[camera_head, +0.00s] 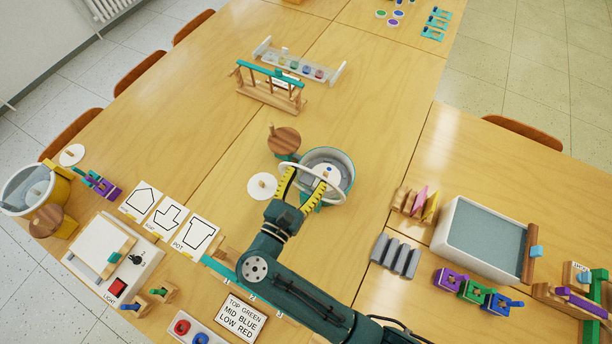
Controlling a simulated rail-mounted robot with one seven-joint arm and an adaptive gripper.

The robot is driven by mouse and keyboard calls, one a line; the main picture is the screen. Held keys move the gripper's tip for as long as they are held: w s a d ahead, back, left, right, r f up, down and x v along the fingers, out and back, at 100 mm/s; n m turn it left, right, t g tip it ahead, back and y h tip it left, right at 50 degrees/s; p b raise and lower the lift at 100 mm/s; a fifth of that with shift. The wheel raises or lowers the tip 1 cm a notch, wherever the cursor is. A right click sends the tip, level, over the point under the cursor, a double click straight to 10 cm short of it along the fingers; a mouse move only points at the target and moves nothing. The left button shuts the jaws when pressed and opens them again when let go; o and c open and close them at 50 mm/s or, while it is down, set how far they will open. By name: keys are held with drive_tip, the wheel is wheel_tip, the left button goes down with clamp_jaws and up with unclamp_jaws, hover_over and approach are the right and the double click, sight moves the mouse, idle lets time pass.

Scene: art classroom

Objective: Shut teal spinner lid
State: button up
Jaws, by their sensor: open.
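The teal spinner (349,160) is a round teal tub with a grey inside, standing near the middle of the table. A small blue dot and a small brown piece show inside it. Its lid seems to be the pale ring (342,198), tilted across the tub's near left side and not flush with the rim. A wooden disc with a peg (284,140) stands at the tub's left. My gripper (305,180) is open, its yellow-and-black fingers at the ring and the tub's near left edge. I cannot tell whether they touch the ring.
A white disc with a knob (259,190) lies left of my gripper. Drawing cards (194,235) lie at the lower left. Wooden racks (270,92) stand behind the spinner. Grey blocks (394,256) and a tray (452,230) are at the right. A yellow spinner (62,192) stands far left.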

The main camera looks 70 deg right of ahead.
drive_tip(key=shift+c, duration=0.5)
clamp_jaws()
